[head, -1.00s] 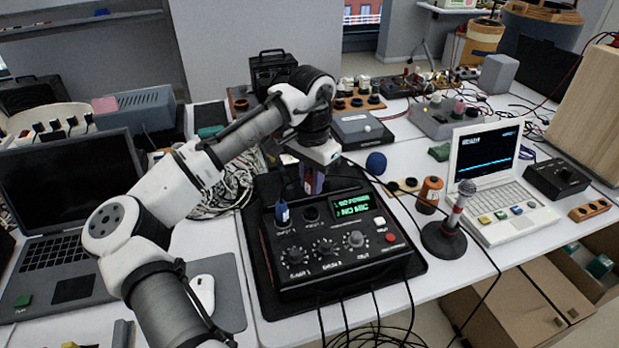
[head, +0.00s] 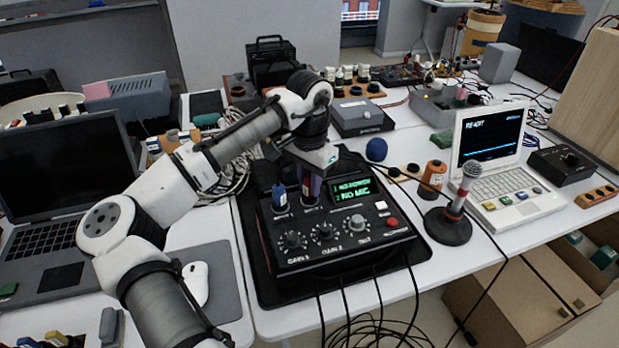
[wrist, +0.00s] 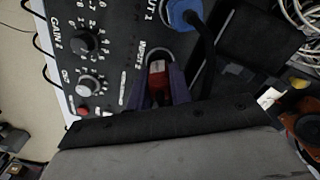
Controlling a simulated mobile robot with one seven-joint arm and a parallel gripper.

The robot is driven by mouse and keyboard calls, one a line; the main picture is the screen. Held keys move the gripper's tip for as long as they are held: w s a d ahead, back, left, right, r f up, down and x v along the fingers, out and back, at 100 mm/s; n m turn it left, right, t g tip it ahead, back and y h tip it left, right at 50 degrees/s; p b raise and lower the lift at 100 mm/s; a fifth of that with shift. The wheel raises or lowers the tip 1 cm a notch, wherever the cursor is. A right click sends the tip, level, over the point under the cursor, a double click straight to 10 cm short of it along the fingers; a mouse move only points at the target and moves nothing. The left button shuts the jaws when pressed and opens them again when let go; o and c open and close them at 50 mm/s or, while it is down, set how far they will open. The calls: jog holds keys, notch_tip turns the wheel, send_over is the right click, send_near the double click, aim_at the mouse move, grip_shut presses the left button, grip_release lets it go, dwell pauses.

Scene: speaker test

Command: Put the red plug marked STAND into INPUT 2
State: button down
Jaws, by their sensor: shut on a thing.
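My gripper (head: 311,192) is over the rear of the black mixer box (head: 345,243), its purple fingers pointing down at INPUT 2. In the wrist view the fingers (wrist: 162,85) are shut on the red plug (wrist: 158,68), which has a pale patch on it; no marking is legible. The plug's tip is at the INPUT 2 label, and the socket is hidden under it. I cannot tell how deep the plug sits. A blue plug (head: 280,196) stands upright in INPUT 1, beside my gripper; it also shows in the wrist view (wrist: 184,13).
The mixer's green display (head: 343,193) reads NO MIC. A microphone (head: 457,205) on a round base stands to the right, near a white laptop (head: 500,165). Cables lie behind the mixer. A dark laptop (head: 65,185) and a mouse (head: 196,282) are at the left.

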jog(key=shift+f, duration=0.3)
dwell(0.7)
jog(key=c, duration=1.2)
grip_release()
